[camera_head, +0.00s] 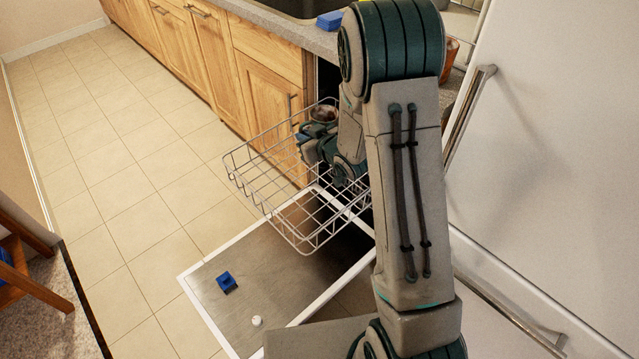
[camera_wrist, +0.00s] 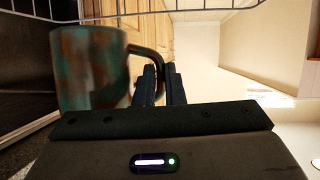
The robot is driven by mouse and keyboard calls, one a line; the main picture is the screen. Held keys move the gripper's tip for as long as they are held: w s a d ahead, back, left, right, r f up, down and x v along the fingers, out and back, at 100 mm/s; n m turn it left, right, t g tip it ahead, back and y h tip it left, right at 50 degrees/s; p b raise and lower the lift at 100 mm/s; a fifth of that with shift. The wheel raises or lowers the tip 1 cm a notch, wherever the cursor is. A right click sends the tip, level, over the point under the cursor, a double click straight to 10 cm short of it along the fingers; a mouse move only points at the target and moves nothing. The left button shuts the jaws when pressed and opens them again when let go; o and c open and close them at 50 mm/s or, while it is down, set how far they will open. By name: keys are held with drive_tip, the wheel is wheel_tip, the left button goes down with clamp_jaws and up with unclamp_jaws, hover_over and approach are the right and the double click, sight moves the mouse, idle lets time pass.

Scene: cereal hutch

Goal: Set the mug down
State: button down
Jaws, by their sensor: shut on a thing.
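The mug (camera_wrist: 88,68) is mottled teal and rust-brown with a dark handle. In the wrist view it is at the left, and my gripper (camera_wrist: 160,82) is shut on its handle. In the head view the mug (camera_head: 323,113) shows at the rear of the wire dish rack, with my gripper (camera_head: 306,140) beside it. My arm hides part of the rack's right side. I cannot tell whether the mug touches the rack. The wire rack (camera_head: 262,182) is pulled out and looks empty elsewhere.
The open dishwasher door (camera_head: 215,275) lies below the rack, with a blue object (camera_head: 227,282) and a small white ball (camera_head: 257,321) on it. Wooden cabinets (camera_head: 268,95) stand behind. A white fridge (camera_head: 560,150) is at the right.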

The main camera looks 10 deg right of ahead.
drive_tip(key=f+n+y+b, duration=0.1)
drive_tip(key=b, duration=0.2)
drive_tip(key=f+n+g+y+b, duration=0.1)
drive_tip(key=b, duration=0.3)
drive_tip(key=f+n+g+y+b, duration=0.1)
drive_tip(key=b, duration=0.3)
drive_tip(key=shift+w+a+f, duration=0.1)
drive_tip(key=shift+a+f, duration=0.2)
drive_tip(key=shift+n+g+y+b, duration=0.3)
drive_tip(key=a+f+b, duration=0.2)
drive_tip(key=a, duration=0.1)
drive_tip(key=w+a+f+b, duration=0.1)
drive_tip(key=a+f+b, duration=0.1)
drive_tip(key=a, duration=0.2)
drive_tip(key=a+f+b, duration=0.2)
drive_tip(key=a+f, duration=0.1)
drive_tip(key=a, duration=0.1)
drive_tip(key=shift+w+a, duration=0.25)
drive_tip(key=shift+w, duration=0.15)
wheel_tip(320, 180, down, 4)
drive_tip(key=b, duration=0.3)
drive_tip(key=shift+r, duration=0.1)
